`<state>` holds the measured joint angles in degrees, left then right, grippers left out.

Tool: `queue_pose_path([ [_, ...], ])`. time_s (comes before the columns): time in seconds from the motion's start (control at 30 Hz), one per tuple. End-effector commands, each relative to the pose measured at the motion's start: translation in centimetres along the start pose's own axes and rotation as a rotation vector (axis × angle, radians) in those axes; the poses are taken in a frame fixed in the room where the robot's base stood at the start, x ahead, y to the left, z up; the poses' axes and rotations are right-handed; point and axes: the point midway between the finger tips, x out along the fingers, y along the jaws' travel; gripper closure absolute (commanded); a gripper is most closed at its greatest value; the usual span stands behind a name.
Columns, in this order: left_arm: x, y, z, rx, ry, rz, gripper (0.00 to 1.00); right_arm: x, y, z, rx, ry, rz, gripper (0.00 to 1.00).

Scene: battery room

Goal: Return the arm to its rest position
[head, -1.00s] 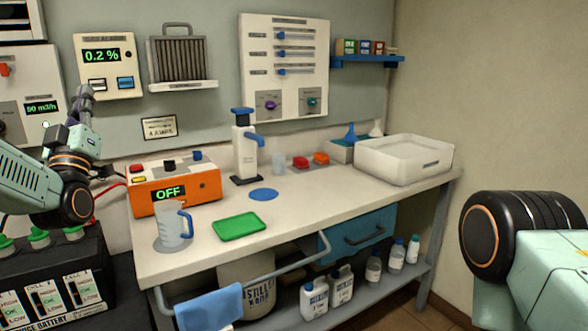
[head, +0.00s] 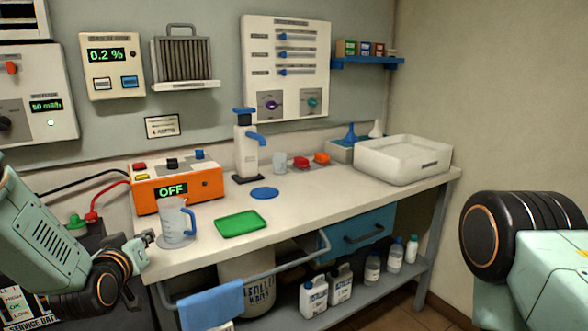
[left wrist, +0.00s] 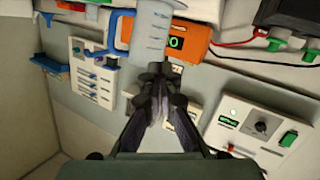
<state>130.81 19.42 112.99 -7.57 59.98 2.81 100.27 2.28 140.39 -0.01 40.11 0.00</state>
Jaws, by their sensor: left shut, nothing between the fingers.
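My left arm (head: 45,235) comes in from the left in the head view, bent low beside the bench's left end. My left gripper (head: 142,243) shows small at that end, near the clear jug (head: 175,222) with a blue handle. In the left wrist view the left gripper (left wrist: 158,76) has its fingers together with nothing between them. The jug (left wrist: 150,40) shows beyond the fingertips there; I cannot tell the gap. My right arm (head: 525,235) shows at the right edge; its gripper is out of view.
The bench (head: 320,210) holds an orange box (head: 205,188) reading OFF, a green tray (head: 240,223), a pump bottle (head: 246,155) and a white basin (head: 403,160). A rail with a blue towel (head: 212,305) runs along its front. A battery with cables stands at left.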

Motion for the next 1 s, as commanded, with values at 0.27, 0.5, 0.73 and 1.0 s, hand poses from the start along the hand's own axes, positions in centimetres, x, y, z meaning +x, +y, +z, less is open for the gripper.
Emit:
queue_pose_path([
  [0.27, -8.1, -0.2, 17.0, 0.063, -0.473, -0.038, 1.0, 0.0, 0.0, 0.0, 0.0, 0.0, 0.0, 1.0],
  [0.5, -19.1, -1.3, 28.2, 0.122, -0.861, -0.077, 1.0, 0.0, 0.0, 0.0, 0.0, 0.0, 0.0, 1.0],
  [0.73, -31.4, -2.8, 35.1, 0.188, -1.195, -0.113, 1.0, 0.0, 0.0, 0.0, 0.0, 0.0, 0.0, 1.0],
  [1.0, -38.0, -3.8, 38.3, 0.238, -1.356, -0.116, 1.0, 0.0, 0.0, 0.0, 0.0, 0.0, 0.0, 1.0],
])
